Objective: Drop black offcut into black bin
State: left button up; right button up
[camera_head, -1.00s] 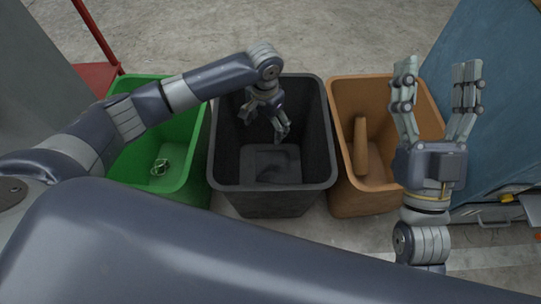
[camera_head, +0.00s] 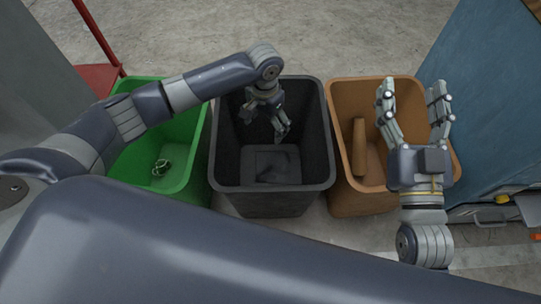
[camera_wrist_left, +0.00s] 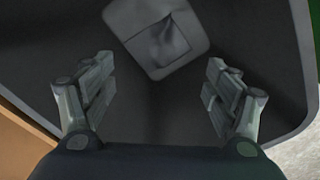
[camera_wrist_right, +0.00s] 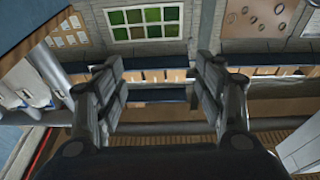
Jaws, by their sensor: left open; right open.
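The black bin (camera_head: 275,204) stands in the middle of a row of three bins. A dark, crumpled flat piece that looks like the black offcut (camera_head: 278,164) lies on the bin's floor. It also shows in the left wrist view (camera_wrist_left: 166,42), on a squarish raised panel of the bin floor. My left gripper (camera_head: 266,125) points down inside the black bin, open and empty, with a gap between it and the piece. My right gripper (camera_head: 412,92) is open and empty, fingers up, in front of the orange bin in the head view.
A blue panel (camera_head: 490,100) stands at the far right. Concrete floor is clear behind the bins.

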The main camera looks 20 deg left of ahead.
notch_tip(320, 180, down, 10)
jog(key=d+g+h+p, duration=0.2)
jog(key=g, duration=0.4)
pick_arm(q)
jog(key=shift+r+p, duration=1.75)
jog(key=shift+r, duration=0.4)
pick_arm(e)
jog(key=s+d+f+g+h, duration=0.1)
jog(key=s+d+f+g, duration=0.1)
jog(key=s+f+g, duration=0.2)
jog(key=s+d+f+g+h, duration=0.1)
jog(key=s+d+f+g, duration=0.1)
jog(key=s+f+g, duration=0.3)
jog(key=shift+s+d+f+m, duration=0.35)
jog(key=shift+s+f, duration=1)
jog(key=shift+s, duration=0.9)
jog(key=shift+a, duration=0.1)
pick_arm(q)
notch_tip(320, 180, up, 12)
